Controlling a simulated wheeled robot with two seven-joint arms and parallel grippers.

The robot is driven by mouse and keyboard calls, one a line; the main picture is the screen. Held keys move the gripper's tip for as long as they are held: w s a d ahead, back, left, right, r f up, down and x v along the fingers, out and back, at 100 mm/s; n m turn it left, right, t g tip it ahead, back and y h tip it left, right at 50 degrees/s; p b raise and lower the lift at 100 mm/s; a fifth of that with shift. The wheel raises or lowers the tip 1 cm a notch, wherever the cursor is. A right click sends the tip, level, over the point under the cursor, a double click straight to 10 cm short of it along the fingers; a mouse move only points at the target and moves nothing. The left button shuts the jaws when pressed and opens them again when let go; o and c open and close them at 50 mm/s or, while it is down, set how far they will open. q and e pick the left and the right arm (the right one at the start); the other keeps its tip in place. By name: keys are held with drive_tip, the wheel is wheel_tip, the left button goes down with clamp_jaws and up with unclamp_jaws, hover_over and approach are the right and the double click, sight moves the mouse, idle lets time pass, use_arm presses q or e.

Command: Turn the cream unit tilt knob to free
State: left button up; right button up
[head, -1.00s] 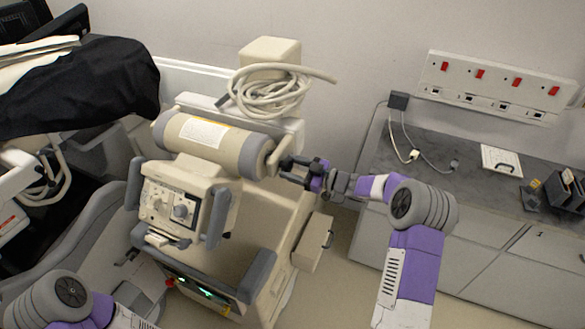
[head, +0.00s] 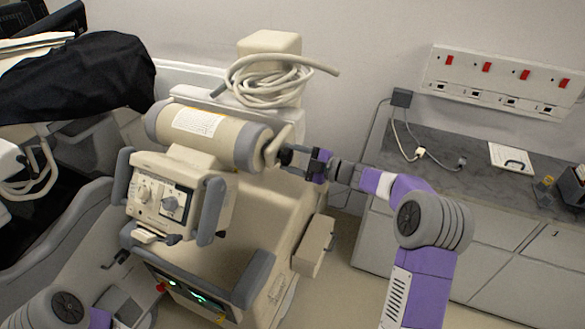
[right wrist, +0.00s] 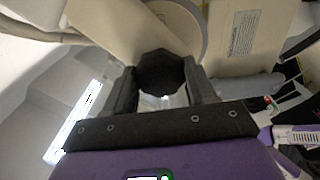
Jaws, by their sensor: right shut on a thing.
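The cream unit (head: 205,195) stands in the middle of the head view, with a cream cylinder (head: 222,143) with grey bands across its top. The tilt knob (head: 285,157) is black and sits at the right end of this cylinder, by a cream bracket. In the right wrist view the knob (right wrist: 161,74) is dark and many-sided, between the two fingers. My right gripper (head: 290,163) reaches it from the right and is shut on it. The knob's markings cannot be read. Of my left arm only a link shows at the bottom left; its gripper is not seen.
A coiled cream hose (head: 270,85) hangs at the back of the unit. A cream box (head: 315,245) juts from its right side. A grey-topped counter (head: 450,170) with cables stands at the right. A cart with a black cover (head: 85,85) is at the left.

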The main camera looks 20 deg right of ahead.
drive_tip(key=n+b, duration=0.5)
drive_tip(key=shift+f+n+b, duration=0.15)
drive_tip(key=shift+n+b, duration=0.15)
drive_tip(key=shift+b, duration=0.1)
drive_tip(key=n+b, duration=0.2)
drive_tip(key=n, duration=0.1)
drive_tip(key=shift+b, duration=0.35)
drive_tip(key=shift+r+n+b, duration=0.2)
drive_tip(key=shift+n+b, duration=0.5)
drive_tip(key=shift+n, duration=0.2)
drive_tip(key=o, duration=1)
drive_tip(key=shift+o, duration=0.2)
